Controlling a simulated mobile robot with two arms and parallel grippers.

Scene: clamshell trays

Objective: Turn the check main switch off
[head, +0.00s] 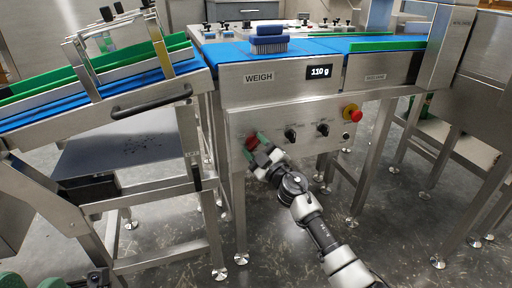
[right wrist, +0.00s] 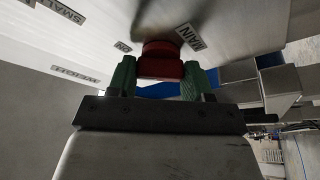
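The red main switch (right wrist: 161,60) is a round knob on the underside-facing steel panel in the right wrist view, beside a MAIN label (right wrist: 190,36). It also shows in the head view (head: 251,142) at the left of the panel below the WEIGH sign. My right gripper (right wrist: 160,80) has its green fingers on both sides of the knob, seemingly touching it. In the head view the right gripper (head: 257,147) partly covers the switch. Two green fingertips of my left gripper (head: 36,281) show apart at the bottom left edge, with nothing seen between them.
Two black knobs (head: 307,131) and a red emergency button on yellow (head: 352,113) sit farther right on the panel. A sloped conveyor (head: 100,95) stands left.

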